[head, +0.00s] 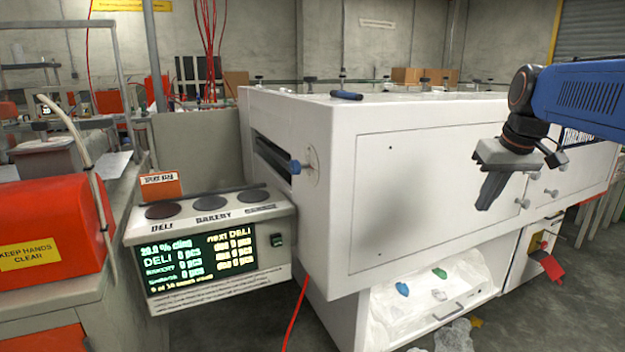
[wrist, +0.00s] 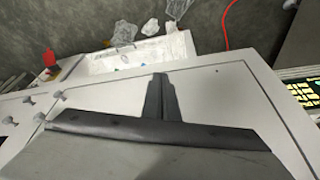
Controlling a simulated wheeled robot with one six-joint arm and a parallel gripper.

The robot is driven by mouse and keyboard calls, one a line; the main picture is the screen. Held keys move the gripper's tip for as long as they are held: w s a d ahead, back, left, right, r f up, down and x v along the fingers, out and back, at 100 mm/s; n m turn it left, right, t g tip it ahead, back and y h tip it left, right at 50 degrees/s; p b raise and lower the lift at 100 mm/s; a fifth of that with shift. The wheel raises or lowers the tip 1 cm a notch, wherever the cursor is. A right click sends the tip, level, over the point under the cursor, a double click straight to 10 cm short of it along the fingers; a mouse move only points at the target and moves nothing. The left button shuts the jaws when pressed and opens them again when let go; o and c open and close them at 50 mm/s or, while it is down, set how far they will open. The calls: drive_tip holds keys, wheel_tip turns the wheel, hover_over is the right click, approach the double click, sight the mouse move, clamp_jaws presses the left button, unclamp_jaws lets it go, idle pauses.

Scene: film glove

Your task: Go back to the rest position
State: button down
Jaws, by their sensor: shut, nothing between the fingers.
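My gripper (head: 488,190) hangs from my blue arm at the right of the head view, in front of the white machine (head: 400,190). Its dark fingers point down and are closed together, with nothing between them. In the wrist view the shut fingers (wrist: 159,98) stand out over the white front panel of the machine. The gripper appears apart from the panel, though the exact gap cannot be told.
An open tray (head: 440,297) with a few coloured pieces sits low in the machine. A control box (head: 212,245) with a lit screen stands left of it, beside a red unit (head: 50,220). Knobs (head: 551,192) stick out at right. Clear plastic scraps (head: 455,335) lie on the floor.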

drive_tip(key=s+a+f, duration=0.4)
drive_tip(key=s+f, duration=0.6)
drive_tip(key=s, duration=0.2)
drive_tip(key=s+a+f, duration=0.5)
drive_tip(key=s+f, duration=0.5)
drive_tip(key=s, duration=0.1)
drive_tip(key=shift+s+a+f+t, duration=0.25)
drive_tip(key=shift+s+t, duration=0.05)
drive_tip(key=shift+s, duration=0.1)
